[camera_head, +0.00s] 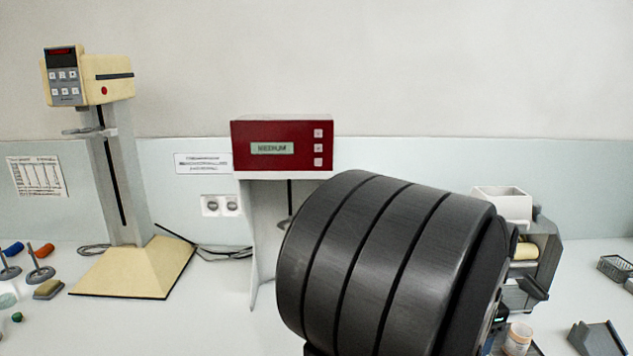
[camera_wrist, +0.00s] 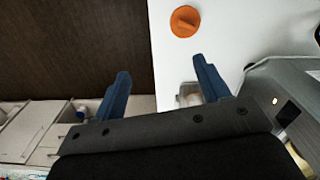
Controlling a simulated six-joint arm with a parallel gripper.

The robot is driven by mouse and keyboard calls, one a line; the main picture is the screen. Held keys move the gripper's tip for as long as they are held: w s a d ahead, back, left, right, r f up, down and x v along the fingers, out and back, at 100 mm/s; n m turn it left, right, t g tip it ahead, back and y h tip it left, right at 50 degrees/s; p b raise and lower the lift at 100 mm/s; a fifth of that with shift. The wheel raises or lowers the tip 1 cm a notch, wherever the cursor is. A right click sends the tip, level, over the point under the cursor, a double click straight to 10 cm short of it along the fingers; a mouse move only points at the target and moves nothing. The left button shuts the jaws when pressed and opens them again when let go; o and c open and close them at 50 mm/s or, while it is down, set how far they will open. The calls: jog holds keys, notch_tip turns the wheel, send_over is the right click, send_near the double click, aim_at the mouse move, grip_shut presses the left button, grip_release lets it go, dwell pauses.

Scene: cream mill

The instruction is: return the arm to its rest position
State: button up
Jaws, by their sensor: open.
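My gripper (camera_wrist: 162,82) shows in the wrist view with its two blue fingers wide apart and nothing held between them. It is over the edge of the white bench (camera_wrist: 225,30), with the left finger over the dark floor side. A small pale container (camera_wrist: 189,93) is partly hidden beside the right finger. In the head view a large black link of my arm fills the centre right and hides most of my gripper.
An orange disc-shaped piece (camera_wrist: 185,21) lies on the bench. A cream mixer stand (camera_head: 120,180) is at left, and a red-topped instrument (camera_head: 283,146) stands behind my arm. A grey machine (camera_head: 540,262) and a small cup (camera_head: 518,338) are at right. Drawers (camera_wrist: 30,130) show below.

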jog(key=a+f+n, duration=0.1)
jog(key=a+f, duration=0.2)
jog(key=a, duration=0.6)
jog(key=shift+w+a+f, duration=0.15)
jog(key=shift+w+a, duration=0.1)
jog(key=shift+a, duration=0.1)
